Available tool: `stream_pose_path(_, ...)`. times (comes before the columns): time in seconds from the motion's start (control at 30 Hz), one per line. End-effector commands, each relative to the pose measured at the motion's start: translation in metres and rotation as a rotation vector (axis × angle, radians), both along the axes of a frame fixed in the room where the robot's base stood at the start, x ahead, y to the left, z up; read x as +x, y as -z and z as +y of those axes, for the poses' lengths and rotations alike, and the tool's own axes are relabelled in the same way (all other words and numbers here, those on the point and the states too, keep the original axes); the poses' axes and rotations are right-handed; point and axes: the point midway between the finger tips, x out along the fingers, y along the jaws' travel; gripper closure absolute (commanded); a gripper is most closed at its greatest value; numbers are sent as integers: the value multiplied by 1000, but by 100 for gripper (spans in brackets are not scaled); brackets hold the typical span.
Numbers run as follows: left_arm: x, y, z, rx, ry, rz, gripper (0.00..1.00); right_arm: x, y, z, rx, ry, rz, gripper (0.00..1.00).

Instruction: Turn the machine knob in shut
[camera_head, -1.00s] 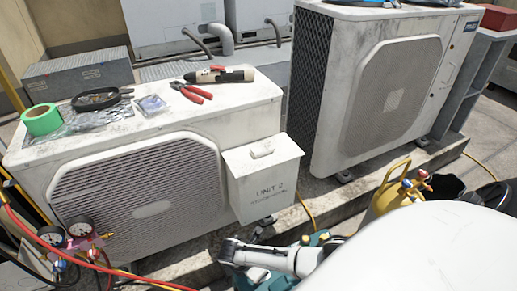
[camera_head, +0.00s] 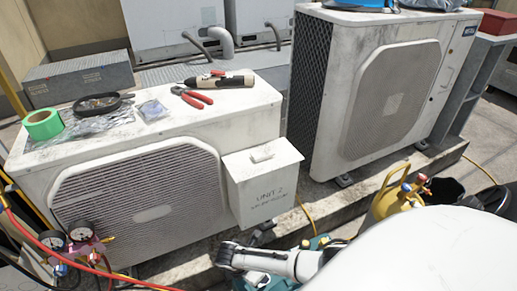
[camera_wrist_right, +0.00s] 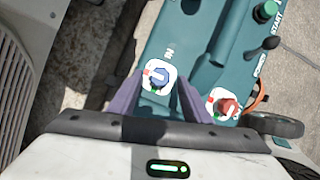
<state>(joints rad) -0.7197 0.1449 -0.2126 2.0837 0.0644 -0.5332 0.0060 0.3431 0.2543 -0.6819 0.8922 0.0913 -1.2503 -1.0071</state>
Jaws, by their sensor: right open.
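The teal machine (camera_head: 318,242) sits low at the bottom of the head view, partly hidden by my right arm. In the right wrist view its panel (camera_wrist_right: 212,55) fills the upper middle. A blue knob (camera_wrist_right: 160,78) sits on a white patch with a short label above it that looks like "IN". A red knob (camera_wrist_right: 226,106) sits on another white patch to its right. My right gripper (camera_wrist_right: 157,80) is open, its two purple-grey fingers pointing at the blue knob, one on each side. Contact cannot be told. In the head view it (camera_head: 264,232) is small and dark. My left gripper is out of view.
A white condenser (camera_head: 150,195) with tools on top stands at left, with a "UNIT 2" box (camera_head: 264,185) on its side. A second condenser (camera_head: 390,100) stands behind. A yellow cylinder (camera_head: 385,205) is at right. Gauges with red hoses (camera_head: 68,244) are at lower left.

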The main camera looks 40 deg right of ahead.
Motion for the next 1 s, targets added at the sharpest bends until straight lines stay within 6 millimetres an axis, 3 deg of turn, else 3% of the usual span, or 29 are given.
stream_pose_path(0.03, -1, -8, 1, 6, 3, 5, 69, 0, -15, 4, 1, 0, -1, 56)
stream_pose_path(0.2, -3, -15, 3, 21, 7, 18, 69, 1, -47, 17, 1, -2, -2, 56)
stream_pose_path(0.4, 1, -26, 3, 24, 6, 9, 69, 1, -73, 29, 0, 0, -1, 56)
stream_pose_path(1.0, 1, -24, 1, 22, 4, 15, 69, 1, -81, 32, -2, 0, 1, 56)
